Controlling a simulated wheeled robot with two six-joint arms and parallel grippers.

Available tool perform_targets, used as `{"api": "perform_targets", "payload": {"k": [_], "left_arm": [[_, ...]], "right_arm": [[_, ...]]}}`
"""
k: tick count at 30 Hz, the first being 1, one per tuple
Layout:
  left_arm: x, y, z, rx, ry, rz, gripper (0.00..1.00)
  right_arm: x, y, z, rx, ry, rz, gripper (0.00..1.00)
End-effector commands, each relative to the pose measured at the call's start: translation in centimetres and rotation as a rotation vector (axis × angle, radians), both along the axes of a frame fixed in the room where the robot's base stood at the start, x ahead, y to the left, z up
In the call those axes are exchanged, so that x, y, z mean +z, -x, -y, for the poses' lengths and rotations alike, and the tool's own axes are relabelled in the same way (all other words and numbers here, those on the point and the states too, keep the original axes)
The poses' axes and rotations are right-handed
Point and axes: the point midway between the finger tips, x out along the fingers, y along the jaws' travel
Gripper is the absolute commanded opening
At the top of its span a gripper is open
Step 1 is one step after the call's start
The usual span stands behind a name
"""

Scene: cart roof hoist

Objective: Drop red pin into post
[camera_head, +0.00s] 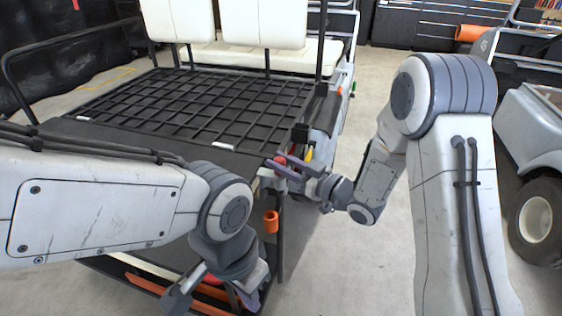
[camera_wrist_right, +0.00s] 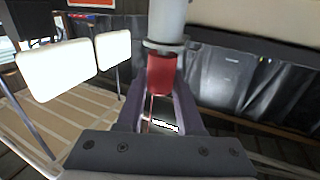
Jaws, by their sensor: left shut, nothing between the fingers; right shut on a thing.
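The red pin (camera_wrist_right: 161,75) is between the purple-grey fingers of my right gripper (camera_wrist_right: 162,105), which is shut on it. A thin red line hangs below the pin. In the head view, the red pin (camera_head: 281,160) shows at the tips of my right gripper (camera_head: 287,168), beside the cart's right rear corner. A pale grey cylinder (camera_wrist_right: 167,20) with a flanged end stands directly above the pin in the wrist view; I cannot tell whether it is the post or whether they touch. My left gripper (camera_head: 213,293) is shut and empty, low by the cart's rear edge.
The cart's black grid deck (camera_head: 190,105) and white seats (camera_head: 255,52) lie beyond. An orange sleeve (camera_head: 271,221) sits on a dark upright by the rear corner. Another vehicle (camera_head: 540,140) stands at the right. Bare floor lies between it and the cart.

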Motion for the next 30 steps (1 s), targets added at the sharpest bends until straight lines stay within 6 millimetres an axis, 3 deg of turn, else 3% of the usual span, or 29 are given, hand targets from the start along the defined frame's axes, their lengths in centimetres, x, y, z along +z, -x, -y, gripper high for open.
{"api": "perform_targets", "payload": {"k": [2, 3, 5, 6, 17, 30], "left_arm": [[-0.3, 0.0, 0.0, 0.000, 0.000, 0.000, 0.00], [-0.2, 0.0, 0.0, 0.000, 0.000, 0.000, 0.00], [-0.2, 0.0, 0.0, 0.000, 0.000, 0.000, 0.00], [-0.2, 0.0, 0.0, 0.000, 0.000, 0.000, 0.00], [-0.1, 0.0, 0.0, 0.000, 0.000, 0.000, 0.00], [0.6, 0.0, 0.0, 0.000, 0.000, 0.000, 0.00]], "right_arm": [[-0.3, 0.0, 0.0, 0.000, -0.001, 0.001, 0.00], [-0.2, 0.0, 0.0, 0.000, -0.001, 0.001, 0.43], [-0.2, 0.0, 0.0, 0.000, 0.000, 0.000, 0.66], [-0.2, 0.0, 0.0, 0.000, 0.000, 0.000, 0.71], [-0.2, 0.3, 0.4, -0.001, 0.001, -0.002, 0.71], [-0.1, 5.1, 6.5, -0.006, -0.002, -0.002, 0.71]]}}
